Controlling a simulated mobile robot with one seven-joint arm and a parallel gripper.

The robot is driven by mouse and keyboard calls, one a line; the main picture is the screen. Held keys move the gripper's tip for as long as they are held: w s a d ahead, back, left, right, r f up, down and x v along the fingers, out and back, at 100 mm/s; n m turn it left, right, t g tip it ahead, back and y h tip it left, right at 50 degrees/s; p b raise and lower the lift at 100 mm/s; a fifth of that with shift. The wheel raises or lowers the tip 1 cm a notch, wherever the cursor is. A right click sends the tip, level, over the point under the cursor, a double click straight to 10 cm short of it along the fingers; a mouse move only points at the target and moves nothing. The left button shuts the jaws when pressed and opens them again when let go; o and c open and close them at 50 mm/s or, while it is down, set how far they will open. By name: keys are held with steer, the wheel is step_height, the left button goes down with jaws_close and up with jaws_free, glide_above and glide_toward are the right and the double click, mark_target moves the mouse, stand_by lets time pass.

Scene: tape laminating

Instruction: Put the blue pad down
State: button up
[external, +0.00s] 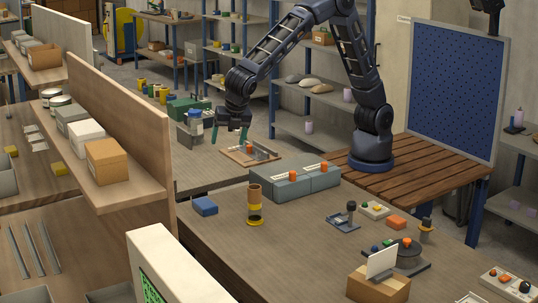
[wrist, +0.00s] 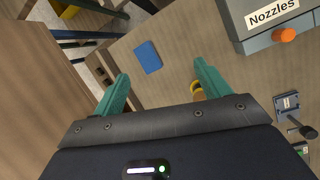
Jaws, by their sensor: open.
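The blue pad (external: 205,206) lies flat on the brown workbench, near its left edge. It also shows in the wrist view (wrist: 148,57), ahead of the fingers and between their lines. My gripper (external: 229,138) has two teal fingers and is open, with nothing between them. In the external view it hangs above and behind the pad, clearly apart from it. In the wrist view my gripper (wrist: 161,72) shows its fingers spread wide.
Right of the pad stands a brown and yellow cylinder (external: 254,204). Grey bins with orange knobs (external: 308,181) sit behind it; a Nozzles label (wrist: 272,12) shows in the wrist view. A wooden tray (external: 250,154) lies near the gripper.

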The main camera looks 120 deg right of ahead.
steer(key=s+d+r+m+t+y, duration=0.1)
steer(key=s+r+m, duration=0.1)
steer(key=s+r, duration=0.35)
steer(key=s+d+r+m, duration=0.1)
steer(key=s+r+m, duration=0.2)
steer(key=s, duration=0.6)
steer(key=s+d+r+m+t+y, duration=0.1)
steer(key=s+r+m, duration=0.1)
steer(key=s+r, duration=0.4)
steer(key=s+f+m+t+y, duration=0.1)
steer(key=s+m, duration=0.6)
steer(key=s, duration=1.7)
step_height(320, 180, down, 2)
steer(key=shift+s+d+f+m+t+y, duration=0.15)
steer(key=shift+s+m+t+y, duration=0.15)
steer(key=shift+t+y, duration=0.15)
